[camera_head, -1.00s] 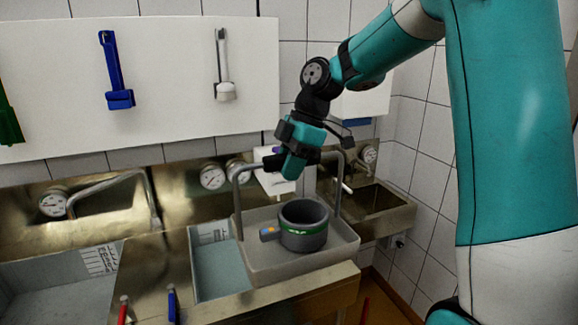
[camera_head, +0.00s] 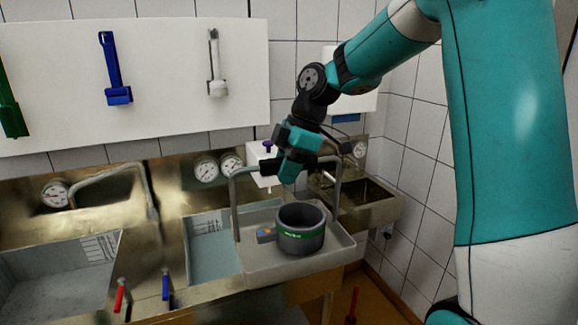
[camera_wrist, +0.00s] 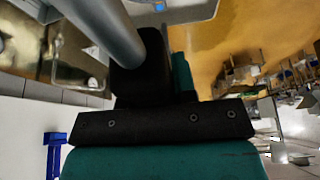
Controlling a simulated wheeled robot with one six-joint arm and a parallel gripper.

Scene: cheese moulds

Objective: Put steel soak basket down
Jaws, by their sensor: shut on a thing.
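The steel soak basket (camera_head: 308,265) is a shallow grey tray with a tall tubular handle (camera_head: 234,205). It is in the head view, over the right end of the steel counter and roughly level. A dark grey round pot (camera_head: 301,243) with a green band and a side tab sits in it. My gripper (camera_head: 290,172) is shut on the top bar of the handle, above the pot. In the wrist view, the handle bar (camera_wrist: 112,35) runs into the dark jaws (camera_wrist: 140,80). I cannot tell whether the basket's underside touches the counter.
A water-filled basin (camera_head: 212,258) lies just left of the basket, and a larger one (camera_head: 60,270) farther left. A small steel sink (camera_head: 365,200) is behind right. Red (camera_head: 119,295) and blue (camera_head: 166,287) taps stand at the front. The tiled wall is close on the right.

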